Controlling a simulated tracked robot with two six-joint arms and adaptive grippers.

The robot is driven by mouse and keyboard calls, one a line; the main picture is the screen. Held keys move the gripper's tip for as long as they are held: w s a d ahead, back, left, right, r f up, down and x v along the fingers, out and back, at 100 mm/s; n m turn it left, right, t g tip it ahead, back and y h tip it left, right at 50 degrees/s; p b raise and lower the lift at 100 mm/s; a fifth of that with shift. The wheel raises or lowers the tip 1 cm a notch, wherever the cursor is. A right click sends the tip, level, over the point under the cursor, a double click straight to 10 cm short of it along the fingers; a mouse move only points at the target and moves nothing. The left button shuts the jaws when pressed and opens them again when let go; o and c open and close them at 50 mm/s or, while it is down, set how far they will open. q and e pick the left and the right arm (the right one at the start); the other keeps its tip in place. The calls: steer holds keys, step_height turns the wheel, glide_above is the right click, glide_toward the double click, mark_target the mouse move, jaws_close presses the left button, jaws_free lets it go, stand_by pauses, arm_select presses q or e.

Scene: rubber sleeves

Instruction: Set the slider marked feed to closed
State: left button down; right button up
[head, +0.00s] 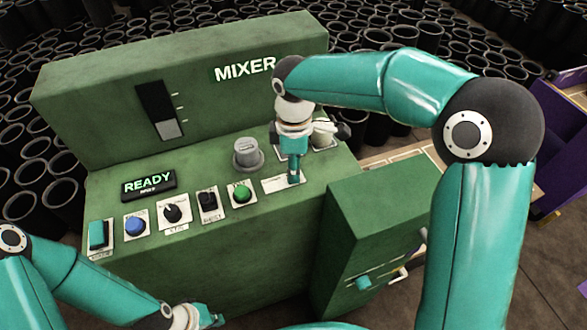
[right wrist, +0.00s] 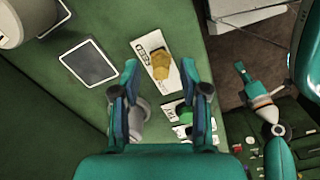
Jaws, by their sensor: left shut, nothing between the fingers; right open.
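The slider marked FEED is a white plate (right wrist: 146,48) with a yellow knob (right wrist: 160,67) near its middle in the right wrist view. In the head view the plate (head: 272,186) lies on the green mixer's panel, right of the green button, and my right gripper hides the knob. My right gripper (head: 294,180) points down over it, open, its fingers either side of the knob in the right wrist view; I cannot tell whether they touch it. The end markings are too small to read. My left gripper (head: 214,319) is shut and empty, low in front of the mixer.
The panel also bears a grey dome (head: 247,154), a green button (head: 240,193), a black switch (head: 208,201), a black dial (head: 173,212), a blue button (head: 134,226) and a lit READY display (head: 148,184). A green cabinet (head: 375,225) stands right of it.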

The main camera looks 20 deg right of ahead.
steer(key=shift+f, duration=1.05)
jaws_close()
